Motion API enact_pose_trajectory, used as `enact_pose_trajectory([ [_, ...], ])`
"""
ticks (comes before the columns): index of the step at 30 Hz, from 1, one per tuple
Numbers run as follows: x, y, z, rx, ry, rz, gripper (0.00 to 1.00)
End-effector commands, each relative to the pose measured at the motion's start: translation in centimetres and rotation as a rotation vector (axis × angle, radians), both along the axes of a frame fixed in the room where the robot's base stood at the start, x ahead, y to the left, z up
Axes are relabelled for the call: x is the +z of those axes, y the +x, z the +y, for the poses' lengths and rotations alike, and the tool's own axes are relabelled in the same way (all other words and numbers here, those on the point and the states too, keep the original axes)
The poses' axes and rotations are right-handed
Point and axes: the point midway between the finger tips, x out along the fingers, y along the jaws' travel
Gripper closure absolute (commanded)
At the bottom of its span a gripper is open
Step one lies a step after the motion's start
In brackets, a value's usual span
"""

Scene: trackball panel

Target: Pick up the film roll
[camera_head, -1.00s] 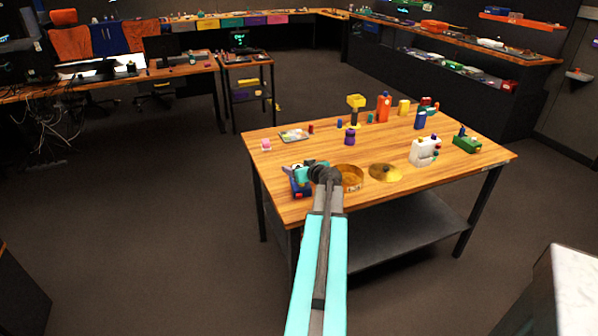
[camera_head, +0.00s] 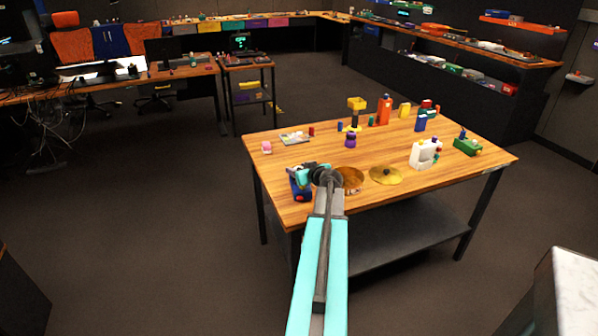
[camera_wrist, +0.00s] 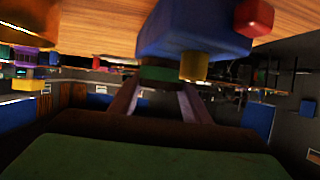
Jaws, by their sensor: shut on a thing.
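My gripper (camera_head: 299,171) is at the table's near left corner, against a blue block (camera_head: 301,187) with a red part low on it. In the wrist view my gripper (camera_wrist: 157,84) is shut on a small green part right against the blue block (camera_wrist: 190,35), which has a red knob and a yellow knob. I cannot tell whether the green part belongs to the block. No thing shows clearly as the film roll. A small pink roll-like piece (camera_head: 266,147) lies apart at the table's left edge.
The wooden table (camera_head: 330,215) holds a brass ring-shaped dish (camera_head: 350,177) and a brass disc (camera_head: 385,175) just right of my gripper. A white block (camera_head: 424,153), a purple piece (camera_head: 350,140) and a flat tray (camera_head: 294,138) stand farther off. The left middle is clear.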

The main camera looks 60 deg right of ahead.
Motion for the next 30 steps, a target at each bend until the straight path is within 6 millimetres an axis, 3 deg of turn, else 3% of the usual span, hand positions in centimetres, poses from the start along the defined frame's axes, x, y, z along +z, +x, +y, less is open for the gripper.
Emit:
enact_pose_trajectory([
  [8, 2.0, 0.0, 0.0, 0.001, -0.003, -0.001, 0.79],
  [24, 8.6, 0.0, -0.1, -0.001, -0.002, -0.001, 0.79],
  [30, 9.6, 0.0, 0.0, -0.001, -0.001, -0.001, 0.79],
])
